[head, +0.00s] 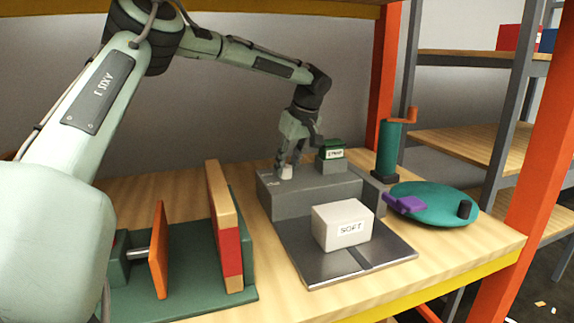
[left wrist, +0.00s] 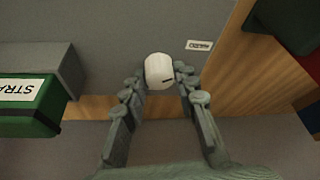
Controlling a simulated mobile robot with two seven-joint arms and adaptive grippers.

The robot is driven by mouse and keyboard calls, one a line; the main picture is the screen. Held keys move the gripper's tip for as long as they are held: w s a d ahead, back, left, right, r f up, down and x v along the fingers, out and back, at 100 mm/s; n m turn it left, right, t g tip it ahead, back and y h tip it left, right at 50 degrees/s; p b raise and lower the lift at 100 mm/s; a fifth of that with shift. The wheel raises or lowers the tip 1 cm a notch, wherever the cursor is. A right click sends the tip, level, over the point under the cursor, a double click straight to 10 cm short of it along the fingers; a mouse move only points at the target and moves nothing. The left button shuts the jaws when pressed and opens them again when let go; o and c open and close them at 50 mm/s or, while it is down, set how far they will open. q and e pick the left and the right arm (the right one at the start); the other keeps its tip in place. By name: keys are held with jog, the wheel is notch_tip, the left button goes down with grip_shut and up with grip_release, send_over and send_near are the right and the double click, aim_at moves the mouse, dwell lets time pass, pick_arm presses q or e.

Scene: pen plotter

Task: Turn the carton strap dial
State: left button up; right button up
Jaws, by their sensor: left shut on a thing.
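The white round dial (head: 286,172) sits on the grey strapping machine's raised rear block (head: 322,188). In the left wrist view the dial (left wrist: 159,71) has a short dark mark at its edge and a small label (left wrist: 199,45) beside it, too small to read. My left gripper (head: 287,165) reaches down from above and is shut on the dial; in the left wrist view its fingers (left wrist: 163,90) lie on either side of it. A white carton marked SOFT (head: 342,225) rests on the dark lower plate (head: 365,262). My right gripper is not in view.
A green box labelled STRAP (head: 330,148) stands on the block close right of my gripper. A teal turntable (head: 435,203) and a green crank post (head: 388,147) are at the right. A green fixture with upright orange and red plates (head: 222,225) stands at the left.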

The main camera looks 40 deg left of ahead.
pick_arm(q)
grip_shut()
jog(key=shift+m, duration=0.3)
jog(key=m+t, duration=0.1)
jog(key=m, duration=0.1)
jog(key=m+h, duration=0.1)
jog(key=m, duration=0.1)
jog(key=shift+s+m+t, duration=0.1)
jog(key=shift+m+t, duration=0.2)
jog(key=shift+t, duration=0.1)
jog(key=m+h, duration=0.1)
jog(key=m, duration=0.2)
jog(key=m+t, duration=0.1)
jog(key=m, duration=0.2)
jog(key=shift+a+t+h, duration=0.15)
jog(key=shift+t+h, duration=0.15)
jog(key=shift+h, duration=0.1)
jog(key=m+h, duration=0.1)
jog(key=m, duration=0.2)
jog(key=m+h, duration=0.1)
jog(key=m, duration=0.2)
jog(key=shift+a+m+h, duration=0.15)
jog(key=shift+m+h, duration=0.15)
jog(key=shift+m, duration=0.1)
jog(key=m+h, duration=0.1)
jog(key=m, duration=0.2)
jog(key=m+h, duration=0.1)
jog(key=m, duration=0.1)
jog(key=shift+m+g, duration=0.4)
